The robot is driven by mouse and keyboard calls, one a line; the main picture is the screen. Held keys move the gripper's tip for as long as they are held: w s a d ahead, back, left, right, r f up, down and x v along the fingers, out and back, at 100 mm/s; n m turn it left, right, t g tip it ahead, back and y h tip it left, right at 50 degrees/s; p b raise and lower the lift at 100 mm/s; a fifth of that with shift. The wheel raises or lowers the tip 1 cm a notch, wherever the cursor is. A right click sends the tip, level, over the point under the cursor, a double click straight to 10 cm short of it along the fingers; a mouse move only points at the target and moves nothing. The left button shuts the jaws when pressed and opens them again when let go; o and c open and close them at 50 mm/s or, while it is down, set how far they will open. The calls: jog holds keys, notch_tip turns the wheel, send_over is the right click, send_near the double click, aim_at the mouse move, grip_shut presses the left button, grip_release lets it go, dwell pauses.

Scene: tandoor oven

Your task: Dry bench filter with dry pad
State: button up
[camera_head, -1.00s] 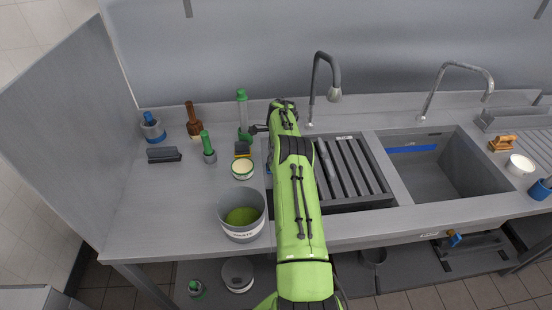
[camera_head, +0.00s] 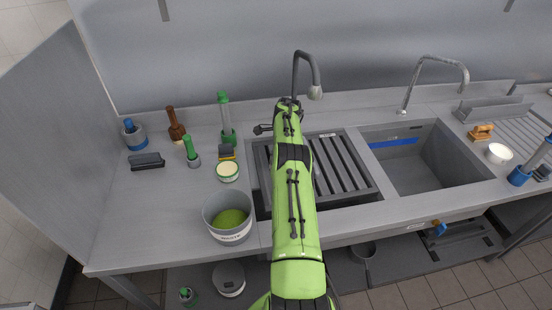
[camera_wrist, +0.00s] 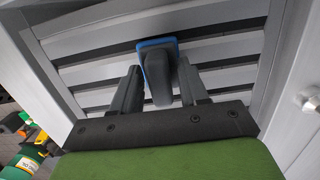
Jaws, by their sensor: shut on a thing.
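The bench filter (camera_head: 345,165) is a grey slatted panel in a dark frame, lying flat over the left basin. Its slats (camera_wrist: 220,48) fill the upper part of the wrist view. The dry pad (camera_wrist: 171,44) has a blue-edged base and a dark grey handle (camera_wrist: 158,88). My gripper (camera_wrist: 160,82) is shut on this handle, one finger on each side. The pad is over the slats; whether it touches them I cannot tell. In the head view my green arm covers the filter's left part and hides the pad and fingertips.
A waste bucket (camera_head: 229,229) with green contents stands left of my arm, a small tub (camera_head: 228,175) behind it. Green-handled tools (camera_head: 226,118) stand at the back left. A dark tap (camera_head: 315,92) rises behind the filter.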

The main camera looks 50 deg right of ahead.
jog(key=shift+w+a+b, duration=0.35)
jog(key=shift+w+a, duration=0.8)
jog(key=shift+a, duration=0.2)
jog(key=shift+w+a+b, duration=0.3)
jog(key=shift+w+a, duration=0.85)
jog(key=shift+a, duration=0.2)
jog(key=shift+w+a, duration=0.85)
jog(key=shift+a, duration=0.15)
jog(key=shift+w+a, duration=0.8)
jog(key=shift+a, duration=0.2)
jog(key=shift+w+a, duration=0.65)
jog(key=shift+a, duration=0.2)
grip_shut()
jog(key=r+p, duration=0.1)
jog(key=r, duration=0.1)
jog(key=r+p, duration=0.3)
jog(key=r, duration=0.1)
jog(key=shift+w+a, duration=0.25)
jog(key=shift+a, duration=0.05)
jog(key=shift+r+p, duration=0.15)
jog(key=shift+p, duration=0.3)
jog(key=shift+s+d, duration=0.15)
jog(key=shift+d, duration=0.15)
notch_tip(320, 180, up, 3)
jog(key=shift+f+p, duration=0.15)
jog(key=shift+p, duration=1.05)
